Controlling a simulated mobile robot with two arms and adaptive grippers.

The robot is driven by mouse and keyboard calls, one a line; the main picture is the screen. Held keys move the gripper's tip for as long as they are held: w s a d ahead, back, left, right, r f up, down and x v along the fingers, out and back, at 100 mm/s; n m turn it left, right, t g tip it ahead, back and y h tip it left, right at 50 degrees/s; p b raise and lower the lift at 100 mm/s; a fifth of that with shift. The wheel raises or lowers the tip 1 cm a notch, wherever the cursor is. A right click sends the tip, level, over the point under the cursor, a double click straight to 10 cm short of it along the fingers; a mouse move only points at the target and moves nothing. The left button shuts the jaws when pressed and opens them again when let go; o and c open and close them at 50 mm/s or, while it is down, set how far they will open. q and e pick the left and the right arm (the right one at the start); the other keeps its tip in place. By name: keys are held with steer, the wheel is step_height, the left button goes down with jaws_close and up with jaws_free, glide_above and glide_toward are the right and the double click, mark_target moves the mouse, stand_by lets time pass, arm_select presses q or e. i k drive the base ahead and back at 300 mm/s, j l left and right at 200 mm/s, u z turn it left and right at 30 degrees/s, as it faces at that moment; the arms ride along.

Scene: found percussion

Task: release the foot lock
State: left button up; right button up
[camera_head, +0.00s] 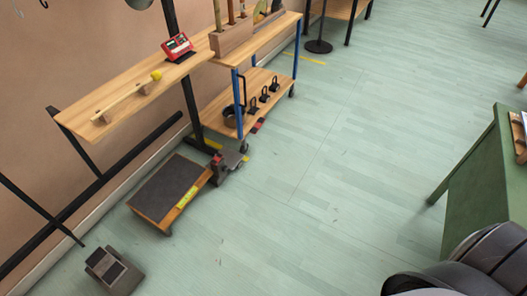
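A wooden trolley with blue posts (238,104) stands on small wheels by the left wall. A small red piece (257,125) shows low at its near edge; it may be a foot lock, but it is too small to tell whether it is pressed. A dark grey device with a red part (230,162) sits on the floor below the trolley's near corner; I cannot tell whether it belongs to the trolley. Neither gripper is in view.
A low dark-topped platform (168,188) and a grey box with two dark pads (110,268) are on the floor at left. A wooden shelf (105,97) holds a red device (178,46). A green table (480,180) stands at right. The middle floor is clear.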

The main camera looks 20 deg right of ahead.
mark_target(216, 159)
steer(key=z, duration=0.25)
steer(key=i+l+u, duration=0.3)
steer(key=i+l, duration=1.1)
